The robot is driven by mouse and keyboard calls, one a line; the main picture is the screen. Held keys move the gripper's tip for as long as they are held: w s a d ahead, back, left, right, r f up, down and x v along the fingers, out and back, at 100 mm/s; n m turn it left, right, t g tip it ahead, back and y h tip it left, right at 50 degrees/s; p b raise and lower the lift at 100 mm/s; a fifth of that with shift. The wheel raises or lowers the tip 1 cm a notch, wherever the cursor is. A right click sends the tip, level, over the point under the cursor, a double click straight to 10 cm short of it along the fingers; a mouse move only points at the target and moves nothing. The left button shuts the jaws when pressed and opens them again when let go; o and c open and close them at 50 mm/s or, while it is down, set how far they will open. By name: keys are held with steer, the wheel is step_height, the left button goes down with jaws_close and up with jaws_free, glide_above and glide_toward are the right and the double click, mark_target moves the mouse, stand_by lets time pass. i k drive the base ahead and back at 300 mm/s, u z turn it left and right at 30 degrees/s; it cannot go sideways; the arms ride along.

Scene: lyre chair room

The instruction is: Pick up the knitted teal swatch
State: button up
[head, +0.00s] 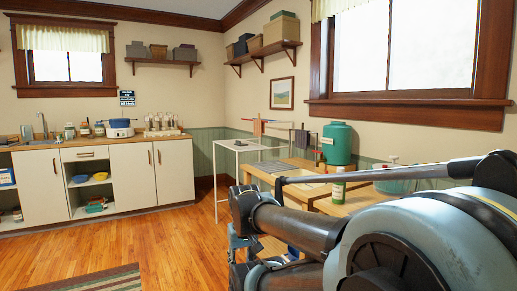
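I cannot make out a knitted teal swatch for certain. Small cloths hang on a rack at the back: a tan cloth (258,128) and a dark grey cloth (301,140). A small teal item (96,206) lies on a low open shelf at the left, too small to identify. My arm fills the lower right and hides part of the wooden table (357,202). I cannot make out my gripper's fingers.
A green drum (337,144), a green-and-white bottle (339,184) and a clear tub (391,182) stand on the table. A white side table (226,144) stands beside it. White cabinets (133,174) line the left wall. The wood floor (165,240) is clear around a striped rug (95,280).

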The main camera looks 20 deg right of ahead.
mark_target(237, 143)
steer(key=z, duration=0.35)
steer(key=i, duration=1.15)
steer(key=u, duration=0.6)
steer(key=i, duration=0.95)
steer(key=u, duration=0.4)
steer(key=i, duration=1.1)
steer(key=z, duration=0.55)
steer(key=i, duration=0.7)
steer(key=z, duration=0.35)
